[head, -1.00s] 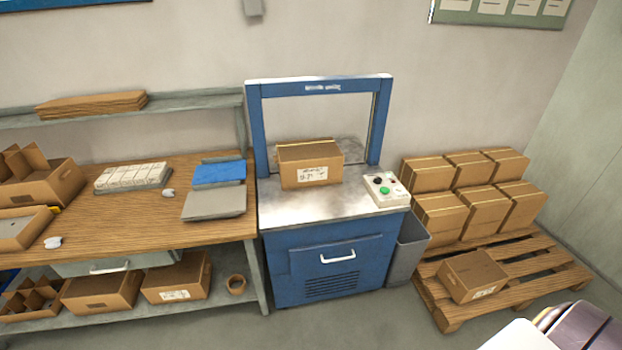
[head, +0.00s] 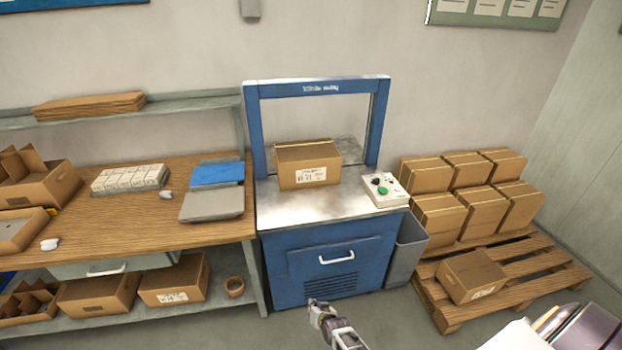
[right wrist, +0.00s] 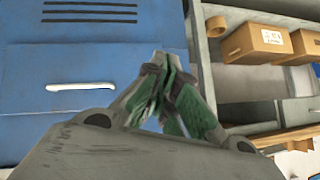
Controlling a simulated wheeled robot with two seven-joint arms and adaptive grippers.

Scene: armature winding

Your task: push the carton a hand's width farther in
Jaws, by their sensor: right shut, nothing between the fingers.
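The brown carton (head: 308,172) with a white label sits on the metal top of the blue strapping machine (head: 335,257), in front of the opening of its blue arch (head: 318,88). My right gripper (head: 314,303) is low in front of the machine's cabinet, well below and apart from the carton. In the right wrist view the fingers (right wrist: 166,62) are shut and empty, with green pads together. The carton is not visible there. My left gripper is out of view.
A control box (head: 384,190) with buttons stands right of the carton on the machine top. A wooden workbench (head: 130,225) is at left. A grey bin (head: 405,255) and a pallet (head: 520,295) with stacked cartons are at right.

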